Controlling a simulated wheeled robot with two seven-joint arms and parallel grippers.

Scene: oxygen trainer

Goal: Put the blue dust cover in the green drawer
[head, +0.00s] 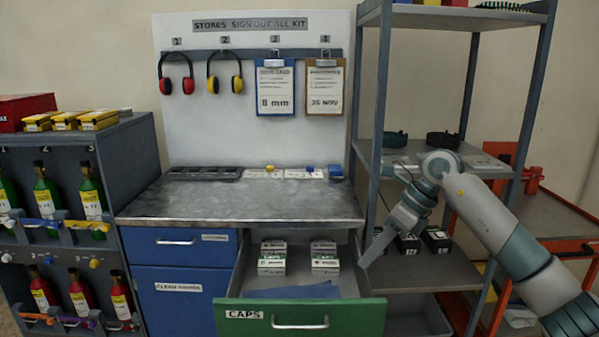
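The green drawer (356,319), labelled CAPS, is pulled out below the counter. It holds two stacks of small boxes (272,259) and, near its front, a flat blue piece (292,291). A small blue cap-like thing (309,168) sits on a white labelled block at the back of the counter. I cannot tell for sure which blue thing is the dust cover. My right gripper (368,255) points down and left beside the drawer's right side. Nothing is clearly seen in it, and its finger gap is unclear. My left gripper is out of view.
The steel counter (240,199) is mostly bare, with a dark tray (206,173) and a yellow cap (270,168) at its back. A grey shelf rack (377,105) stands close on the right, behind my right arm. A bottle cabinet (133,150) stands on the left.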

